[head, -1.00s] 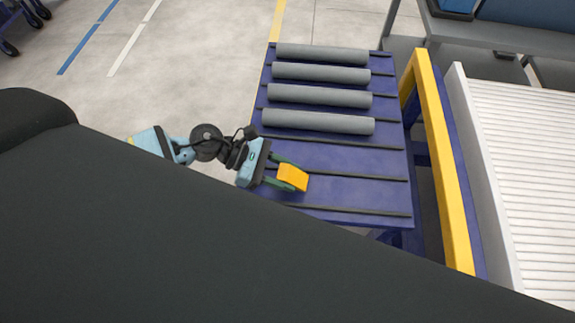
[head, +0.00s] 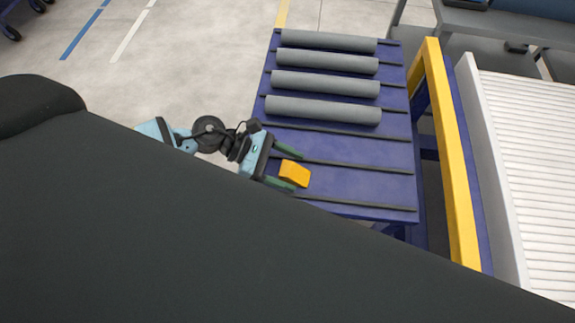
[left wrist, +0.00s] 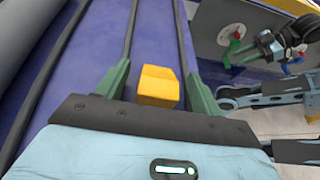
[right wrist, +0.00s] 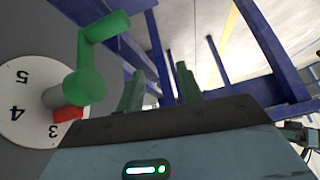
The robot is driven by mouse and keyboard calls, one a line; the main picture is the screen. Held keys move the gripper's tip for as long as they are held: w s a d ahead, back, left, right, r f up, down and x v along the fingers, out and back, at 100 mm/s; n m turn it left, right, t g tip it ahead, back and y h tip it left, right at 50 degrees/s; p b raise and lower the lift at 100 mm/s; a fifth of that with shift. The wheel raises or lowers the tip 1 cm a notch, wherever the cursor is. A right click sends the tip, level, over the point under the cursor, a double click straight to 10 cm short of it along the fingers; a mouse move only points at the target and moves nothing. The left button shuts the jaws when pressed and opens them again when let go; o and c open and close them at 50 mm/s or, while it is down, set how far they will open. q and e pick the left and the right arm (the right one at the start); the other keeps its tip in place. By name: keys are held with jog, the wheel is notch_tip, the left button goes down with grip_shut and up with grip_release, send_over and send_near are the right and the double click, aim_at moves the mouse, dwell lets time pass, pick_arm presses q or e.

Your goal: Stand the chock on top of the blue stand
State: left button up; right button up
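The orange chock (head: 295,173) is at the near part of the blue stand's top (head: 345,150) in the head view. It appears to rest on the surface, near a dark strip. My left gripper (head: 292,170) is open around it. In the left wrist view the chock (left wrist: 158,87) sits between the spread fingers, with a visible gap on each side. My right gripper (right wrist: 159,85) is open and empty in the right wrist view, beside a green crank handle (right wrist: 85,85) and a numbered white dial (right wrist: 25,105). The right gripper is out of the head view.
Several grey pipes (head: 323,110) lie across the far half of the stand. A yellow rail (head: 452,150) and a white ribbed surface (head: 545,160) are to its right. My dark body hides the near-left area. The stand's near right top is clear.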

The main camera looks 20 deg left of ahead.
aim_at(283, 168)
pick_arm(q)
jog(key=shift+a, duration=0.1)
jog(key=b+v, duration=0.1)
jog(key=v, duration=0.5)
jog(key=shift+a, duration=0.3)
jog(key=shift+s+a+r, duration=0.15)
jog(key=shift+a+r, duration=0.25)
jog(key=shift+a, duration=0.05)
pick_arm(e)
jog(key=shift+s+f, duration=0.25)
jog(key=shift+f, duration=0.45)
jog(key=shift+a, duration=0.1)
